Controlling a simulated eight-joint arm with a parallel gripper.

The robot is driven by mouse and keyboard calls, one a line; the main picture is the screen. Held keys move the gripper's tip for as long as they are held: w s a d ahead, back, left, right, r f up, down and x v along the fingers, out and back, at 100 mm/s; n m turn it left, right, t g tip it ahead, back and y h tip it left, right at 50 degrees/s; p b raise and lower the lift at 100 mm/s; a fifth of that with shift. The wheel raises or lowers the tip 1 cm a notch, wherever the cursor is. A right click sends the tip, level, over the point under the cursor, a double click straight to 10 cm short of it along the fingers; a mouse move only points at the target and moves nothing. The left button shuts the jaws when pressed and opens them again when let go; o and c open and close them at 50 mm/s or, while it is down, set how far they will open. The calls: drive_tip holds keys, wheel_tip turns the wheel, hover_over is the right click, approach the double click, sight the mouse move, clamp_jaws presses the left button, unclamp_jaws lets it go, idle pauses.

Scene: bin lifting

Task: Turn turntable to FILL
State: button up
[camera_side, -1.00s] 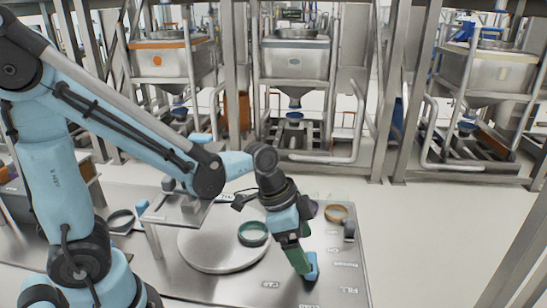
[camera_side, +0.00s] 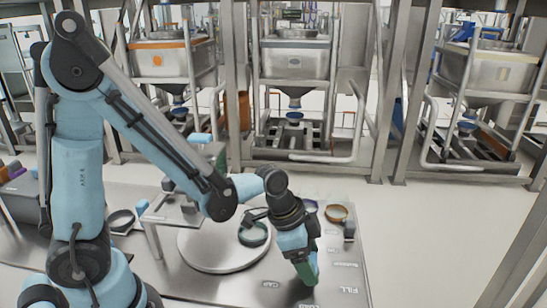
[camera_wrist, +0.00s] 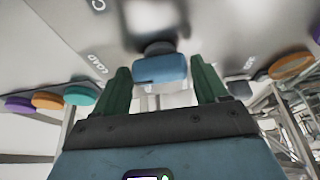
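The turntable (camera_side: 205,250) is a round silver disc on the metal table, with a dark green ring (camera_side: 252,234) on it. My gripper (camera_side: 307,280) points down at the table's front right, near the FILL label (camera_side: 347,291). In the wrist view a blue block on a dark round base, like a knob (camera_wrist: 160,70), lies between the green fingertips. My gripper (camera_wrist: 160,78) is open, with a finger on either side of the knob and narrow gaps in the picture. I cannot tell whether the fingers touch it. The knob is hidden by the gripper in the side view.
A tan ring (camera_side: 336,212) and a small dark block (camera_side: 349,230) sit at the table's right edge. A silver stand (camera_side: 170,208) rises beside the turntable. Steel frames with hoppers (camera_side: 295,60) stand behind. The floor right of the table is clear.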

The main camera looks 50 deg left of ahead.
drive_tip(key=c, duration=0.7)
drive_tip(key=shift+n, duration=0.3)
drive_tip(key=n, duration=0.2)
drive_tip(key=n+t+y, duration=0.1)
drive_tip(key=n, duration=0.1)
drive_tip(key=n+y, duration=0.1)
drive_tip(key=n, duration=0.1)
drive_tip(key=shift+d, duration=0.25)
drive_tip(key=n+y, duration=0.1)
drive_tip(key=n, duration=0.2)
drive_tip(key=n+y, duration=0.1)
drive_tip(key=n, duration=0.2)
drive_tip(key=shift+w+d+y, duration=0.1)
drive_tip(key=shift+w+y, duration=0.05)
drive_tip(key=shift+y, duration=0.15)
drive_tip(key=shift+n, duration=0.3)
drive_tip(key=o, duration=1.1)
